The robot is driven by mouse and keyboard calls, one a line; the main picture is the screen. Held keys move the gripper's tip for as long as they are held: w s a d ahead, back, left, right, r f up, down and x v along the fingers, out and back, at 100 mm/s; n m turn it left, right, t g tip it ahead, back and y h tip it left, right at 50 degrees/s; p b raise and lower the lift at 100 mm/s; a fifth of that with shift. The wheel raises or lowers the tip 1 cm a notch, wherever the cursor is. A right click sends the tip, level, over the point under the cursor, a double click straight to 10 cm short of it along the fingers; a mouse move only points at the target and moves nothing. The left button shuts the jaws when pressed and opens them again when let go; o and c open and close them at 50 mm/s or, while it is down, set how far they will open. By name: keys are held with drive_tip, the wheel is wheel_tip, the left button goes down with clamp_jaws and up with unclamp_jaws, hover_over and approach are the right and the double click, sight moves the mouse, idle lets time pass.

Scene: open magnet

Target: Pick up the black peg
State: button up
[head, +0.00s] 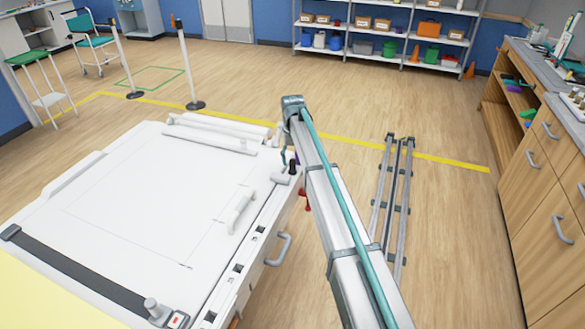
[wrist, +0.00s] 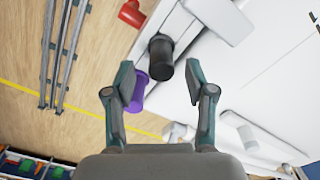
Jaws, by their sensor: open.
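The black peg (wrist: 160,58) shows in the wrist view, ahead of my gripper and roughly between the lines of its two fingers. In the head view the black peg (head: 292,166) stands at the right edge of the white table, beside my arm. My gripper (wrist: 160,85) is open with its fingers spread, and nothing is held. A purple peg (wrist: 138,92) is close beside the black one, near the left finger. I cannot tell whether the fingertips reach to the black peg's depth. In the head view my gripper is hidden behind the arm.
A red piece (wrist: 131,14) lies beyond the purple peg. The white table (head: 130,190) carries white rollers (head: 210,140) and a white handle (head: 240,213). Metal rails (head: 378,200) lie on the floor at right. A wooden cabinet (head: 545,180) stands far right. Floor between them is open.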

sight(293, 170)
drive_tip(key=shift+f+p, duration=0.5)
drive_tip(key=shift+f, duration=1.2)
clamp_jaws()
drive_tip(key=shift+r, duration=0.15)
